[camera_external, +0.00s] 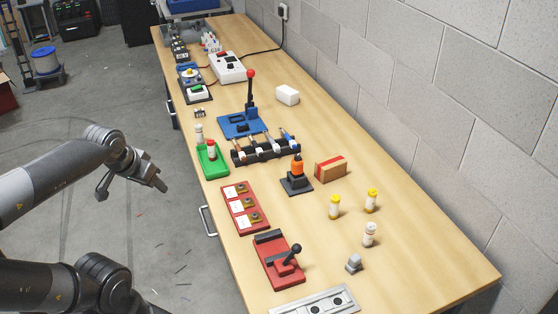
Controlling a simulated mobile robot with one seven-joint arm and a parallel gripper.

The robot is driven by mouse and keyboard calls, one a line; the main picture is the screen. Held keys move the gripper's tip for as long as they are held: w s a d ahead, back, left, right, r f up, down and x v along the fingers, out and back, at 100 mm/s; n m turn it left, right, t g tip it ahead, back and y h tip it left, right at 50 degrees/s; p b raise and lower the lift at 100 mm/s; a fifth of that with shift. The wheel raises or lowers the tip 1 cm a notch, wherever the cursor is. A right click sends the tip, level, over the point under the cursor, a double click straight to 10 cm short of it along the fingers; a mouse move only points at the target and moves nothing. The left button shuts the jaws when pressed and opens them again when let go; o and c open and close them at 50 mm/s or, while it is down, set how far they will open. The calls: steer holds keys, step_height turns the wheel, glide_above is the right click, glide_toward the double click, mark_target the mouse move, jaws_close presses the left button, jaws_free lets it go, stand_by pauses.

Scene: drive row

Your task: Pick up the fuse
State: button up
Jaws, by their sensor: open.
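Several small white cylinders with coloured caps could be fuses; I cannot tell which one is meant. Two with yellow caps, a nearer one (334,207) and a farther one (371,201), stand upright on the right of the bench. A pale-capped one (369,235) stands in front of them. A red-capped cylinder (211,150) stands in the green tray (217,170) at the left edge, with a pale cylinder (199,134) just behind it. My gripper (134,187) is open and empty, left of the bench and apart from everything on it.
The wooden bench (415,270) runs along a block wall. Red panels (244,209), a red lever unit (278,261), a black rack (264,149), a tall blue lever unit (242,124) and an orange-topped device (296,176) crowd its left and middle. The right front is mostly clear.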

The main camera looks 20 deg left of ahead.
steer(key=w+d+f+n+t, duration=0.1)
steer(key=w+d+f+n, duration=0.1)
steer(key=w+d, duration=0.35)
steer(key=w+d+f+n+t, duration=0.1)
steer(key=w+d+f+n, duration=0.1)
steer(key=w, duration=0.6)
steer(key=n+t+h, duration=0.6)
steer(key=n+h, duration=0.3)
steer(key=n, duration=1.2)
glide_toward(332, 199)
steer(key=x, duration=0.3)
steer(key=shift+w+d+f, duration=0.15)
steer(key=shift+w+f, duration=0.15)
steer(key=shift+f, duration=0.05)
steer(key=n, duration=0.1)
steer(key=n+t, duration=0.1)
steer(key=n, duration=0.1)
steer(key=d+n+t, duration=0.1)
steer(key=n, duration=0.1)
steer(key=shift+s+f+y, duration=0.2)
steer(key=shift+f+y, duration=0.1)
steer(key=shift+w+d, duration=0.2)
steer(key=shift+w, duration=0.1)
steer(key=x, duration=0.6)
steer(key=shift+w+r, duration=0.15)
steer(key=shift+w, duration=0.3)
